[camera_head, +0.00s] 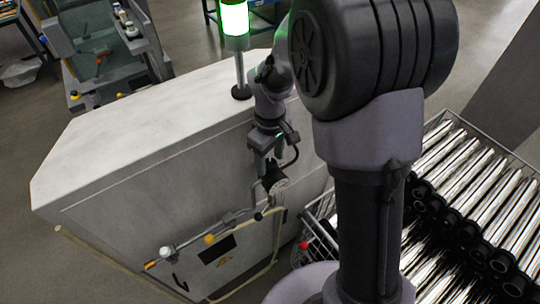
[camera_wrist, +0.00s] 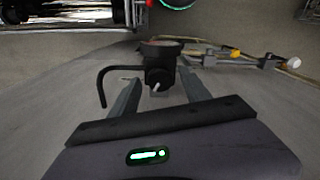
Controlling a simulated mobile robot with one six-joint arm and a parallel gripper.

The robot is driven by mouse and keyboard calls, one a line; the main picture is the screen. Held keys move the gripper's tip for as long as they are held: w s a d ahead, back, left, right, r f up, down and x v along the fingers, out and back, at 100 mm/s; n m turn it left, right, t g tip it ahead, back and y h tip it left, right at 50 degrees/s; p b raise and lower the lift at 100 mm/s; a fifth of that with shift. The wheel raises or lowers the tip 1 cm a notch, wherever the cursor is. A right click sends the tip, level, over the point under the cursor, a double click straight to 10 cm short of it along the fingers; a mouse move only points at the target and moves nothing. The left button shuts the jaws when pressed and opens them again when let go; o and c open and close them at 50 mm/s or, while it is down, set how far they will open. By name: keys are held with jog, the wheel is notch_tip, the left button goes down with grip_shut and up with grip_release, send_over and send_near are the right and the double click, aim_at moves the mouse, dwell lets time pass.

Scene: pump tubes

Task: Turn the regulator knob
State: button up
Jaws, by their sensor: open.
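The regulator (camera_head: 274,180) is mounted on the side of the pale cabinet, with a round gauge on it and piping running off it. In the wrist view the regulator's dark body (camera_wrist: 160,68) shows with a round top, a small pale tip and a black hooked tube at its left. My gripper (camera_head: 265,163) is open just above the regulator, over the cabinet's side. In the wrist view the two fingers of my gripper (camera_wrist: 158,88) stand to either side of the dark body, with gaps. I cannot tell whether they touch it. The knob's exact outline is hard to make out.
A pipe with a yellow fitting (camera_head: 209,239) and a white fitting (camera_head: 167,252) runs along the cabinet (camera_head: 150,130). A green lamp (camera_head: 235,20) stands on the cabinet top. A wire crate of shiny tubes (camera_head: 465,180) stands at the right. A red knob (camera_head: 303,245) is near it.

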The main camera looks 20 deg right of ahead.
aim_at(270, 162)
notch_tip(270, 162, up, 17)
jog(key=p, duration=0.2)
jog(key=shift+r+p, duration=0.2)
jog(key=shift+p, duration=0.2)
jog(key=s+a+f+m+t+y+b, duration=0.1)
jog(key=s+a+f+m+t+b, duration=0.1)
jog(key=s+f+m+b, duration=0.3)
jog(key=s+a+f+m+t+y+b, duration=0.1)
jog(key=s+f+m+t+b, duration=0.2)
jog(key=s+f+b, duration=1.1)
notch_tip(270, 162, down, 6)
jog(key=m+b, duration=0.3)
jog(key=b, duration=0.5)
jog(key=shift+a+r+t+b, duration=0.25)
jog(key=shift+a+t+b, duration=0.1)
jog(key=shift+a+t, duration=0.05)
jog(key=shift+s, duration=0.1)
